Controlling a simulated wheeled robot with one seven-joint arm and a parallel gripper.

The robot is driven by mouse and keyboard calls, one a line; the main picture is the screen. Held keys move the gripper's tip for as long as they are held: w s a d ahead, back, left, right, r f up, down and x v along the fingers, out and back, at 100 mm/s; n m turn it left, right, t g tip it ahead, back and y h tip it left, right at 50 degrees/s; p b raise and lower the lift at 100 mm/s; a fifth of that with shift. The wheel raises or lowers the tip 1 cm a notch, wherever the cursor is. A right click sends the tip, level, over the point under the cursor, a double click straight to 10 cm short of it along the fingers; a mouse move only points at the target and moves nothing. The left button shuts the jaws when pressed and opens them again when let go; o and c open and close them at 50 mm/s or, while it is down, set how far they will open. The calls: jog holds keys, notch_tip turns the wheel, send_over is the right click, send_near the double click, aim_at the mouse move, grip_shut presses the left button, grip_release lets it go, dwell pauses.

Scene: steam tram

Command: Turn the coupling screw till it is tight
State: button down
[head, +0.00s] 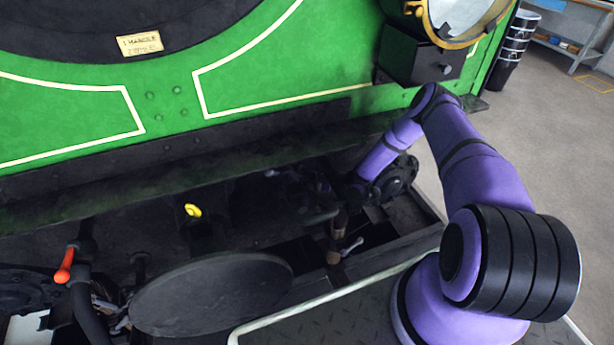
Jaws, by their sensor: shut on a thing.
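My purple arm reaches down in the head view, and my gripper (322,192) is at its end in the deep shadow below the green tram front. The gripper is shut on the coupling screw, but the dark hides the fingertips and the exact place of the grip. A brownish upright piece (338,228) shows just below the gripper, with a short pale metal lever (352,246) beside it. They look like parts of the coupling. The screw's thread and how far it is turned cannot be made out.
A large dark oval disc (210,295) fills the lower middle. A red-handled lever (65,266) and a yellow-topped fitting (193,211) stand left of my gripper. A dark round part (402,178) is close to my forearm. A lamp (455,20) overhangs at upper right. Open floor (560,120) lies right.

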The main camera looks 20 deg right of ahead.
jog(key=c, duration=1)
grip_release()
jog(key=shift+d, duration=0.15)
jog(key=v, duration=1)
jog(key=shift+s+d, duration=0.2)
jog(key=shift+d, duration=0.05)
